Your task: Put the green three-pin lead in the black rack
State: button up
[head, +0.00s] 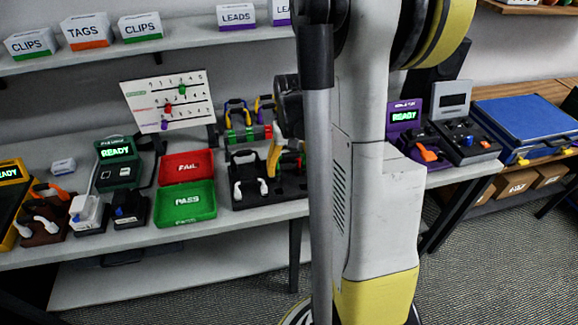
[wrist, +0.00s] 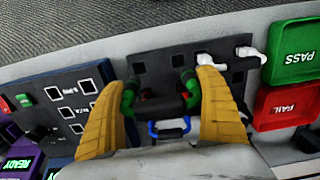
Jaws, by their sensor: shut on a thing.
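My gripper (wrist: 160,82) is shut, its two yellow fingers on either side of the green three-pin lead (wrist: 129,96). The lead has green ends and a dark middle, and shows across the fingers in the wrist view. The black rack (wrist: 150,66) lies beyond the fingertips; the lead appears over its near part. I cannot tell whether the lead touches the rack. In the head view the black rack (head: 284,193) stands on the bench with a white lead at its left. My gripper (head: 282,158) is at the rack's back right, partly hidden by my arm.
The white lead (wrist: 243,53) takes up one side of the rack. A green PASS tray (head: 186,202) and red FAIL tray (head: 187,167) stand beside the rack. A stand of coloured leads (head: 243,130) is close behind it. A dark panel with square sockets (wrist: 68,98) also stands nearby.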

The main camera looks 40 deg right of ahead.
aim_at(292, 189)
jog(key=shift+s+d+f+b, duration=0.1)
jog(key=shift+d+f+b, duration=0.1)
jog(key=shift+f+b, duration=1.85)
jog(key=shift+f, duration=0.7)
jog(key=shift+f+b, duration=0.15)
jog(key=shift+b, duration=0.15)
jog(key=shift+f, duration=0.3)
jog(key=shift+f+b, duration=0.45)
jog(key=shift+b, duration=0.3)
jog(key=o, duration=1.1)
jog(key=shift+c, duration=0.2)
jog(key=shift+r, duration=0.15)
